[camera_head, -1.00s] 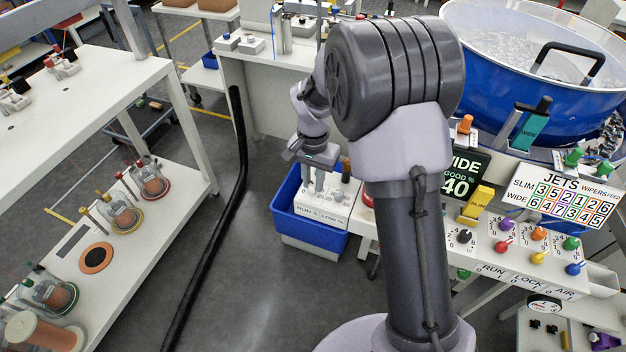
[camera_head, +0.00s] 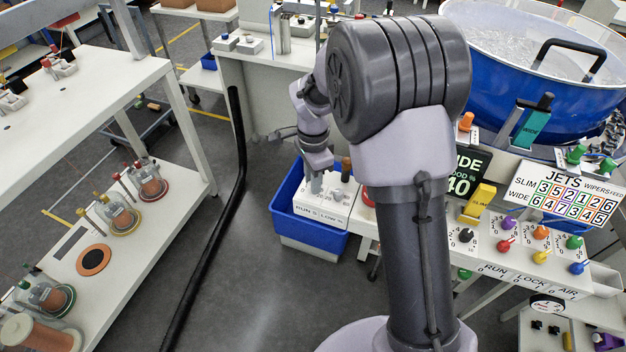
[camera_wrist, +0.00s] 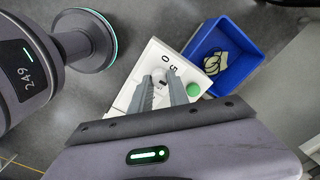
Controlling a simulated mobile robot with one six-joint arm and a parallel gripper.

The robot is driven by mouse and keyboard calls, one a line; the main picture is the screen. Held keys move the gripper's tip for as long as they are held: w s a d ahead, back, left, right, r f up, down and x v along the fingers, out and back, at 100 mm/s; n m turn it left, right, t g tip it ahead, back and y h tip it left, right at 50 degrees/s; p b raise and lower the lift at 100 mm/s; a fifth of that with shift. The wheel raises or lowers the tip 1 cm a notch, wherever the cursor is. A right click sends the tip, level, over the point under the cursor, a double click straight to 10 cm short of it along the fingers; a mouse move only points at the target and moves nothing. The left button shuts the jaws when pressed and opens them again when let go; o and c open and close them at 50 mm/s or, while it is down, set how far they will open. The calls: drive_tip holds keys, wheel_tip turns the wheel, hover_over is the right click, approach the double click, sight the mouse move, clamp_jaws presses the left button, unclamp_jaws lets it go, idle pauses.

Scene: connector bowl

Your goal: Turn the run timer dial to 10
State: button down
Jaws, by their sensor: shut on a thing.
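My gripper (camera_head: 317,182) reaches down onto the left part of the box. In the wrist view my gripper (camera_wrist: 162,84) has its two fingers shut on the dial. The fingers hide part of the dial, and I cannot read where it points.
A green button (camera_wrist: 193,90) is close to my fingers on the box. A blue bin (camera_head: 295,240) surrounds or adjoins the box's lower left side. A console with coloured knobs (camera_head: 540,257) and a large blue bowl (camera_head: 500,100) are at right. A white shelf (camera_head: 130,255) is at left.

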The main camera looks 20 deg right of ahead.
idle(0.4)
drive_tip(key=c, duration=1.3)
unclamp_jaws()
drive_tip(key=shift+o, duration=0.2)
wheel_tip(320, 180, up, 17)
drive_tip(key=p, duration=0.6)
drive_tip(key=shift+r+p, duration=0.2)
drive_tip(key=shift+p, duration=0.2)
